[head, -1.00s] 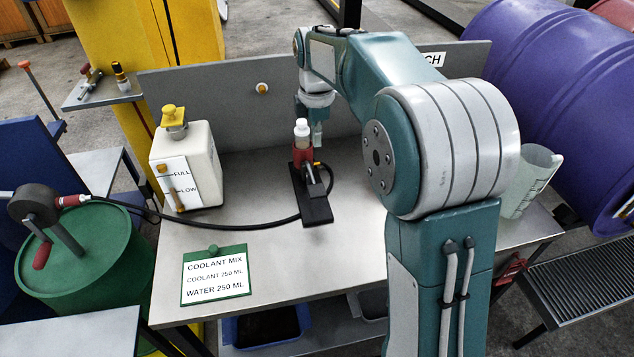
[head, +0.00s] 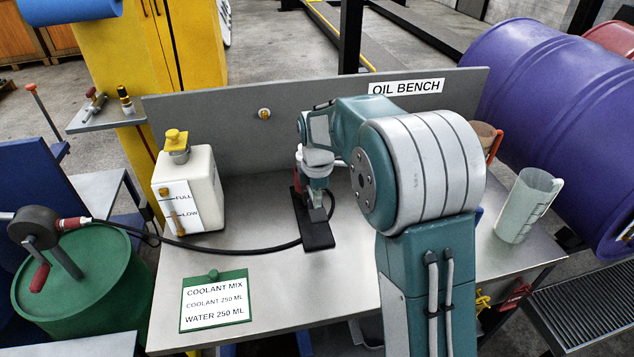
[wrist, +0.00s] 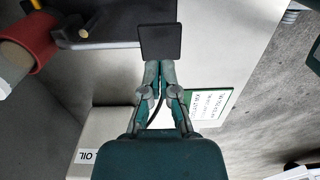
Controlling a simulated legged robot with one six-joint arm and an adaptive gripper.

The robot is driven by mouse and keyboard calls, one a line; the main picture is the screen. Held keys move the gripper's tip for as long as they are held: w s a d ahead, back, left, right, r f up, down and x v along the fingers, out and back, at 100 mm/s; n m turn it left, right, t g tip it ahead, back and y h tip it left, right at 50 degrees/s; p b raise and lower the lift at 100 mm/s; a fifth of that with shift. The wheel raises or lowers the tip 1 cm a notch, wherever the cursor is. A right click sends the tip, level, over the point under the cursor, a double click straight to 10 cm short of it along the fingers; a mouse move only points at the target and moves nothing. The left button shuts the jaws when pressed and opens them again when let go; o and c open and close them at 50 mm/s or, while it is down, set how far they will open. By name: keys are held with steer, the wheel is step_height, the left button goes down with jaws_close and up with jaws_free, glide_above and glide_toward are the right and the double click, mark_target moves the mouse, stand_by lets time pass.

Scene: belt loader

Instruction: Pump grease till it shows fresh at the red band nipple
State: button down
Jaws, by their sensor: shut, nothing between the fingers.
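A small pump stands on a black base plate (head: 318,238) on the grey bench. Its red body (head: 298,180) is mostly behind my gripper. In the wrist view, the red body (wrist: 30,42) with a pale end is at the left, and a square black pad (wrist: 160,42) is right ahead of my fingertips. My gripper (head: 318,212) is shut and empty, low over the pump; in the wrist view its fingertips (wrist: 160,65) meet at the pad's edge. I cannot tell whether they touch it. A fitting with a red band (head: 93,100) lies on the small left shelf.
A white tank (head: 190,190) and a coolant card (head: 213,302) are left. A clear jug (head: 527,205) is right; a panel (head: 320,115) closes the back.

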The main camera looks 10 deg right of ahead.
mark_target(317, 214)
steer(key=shift+f, duration=1.65)
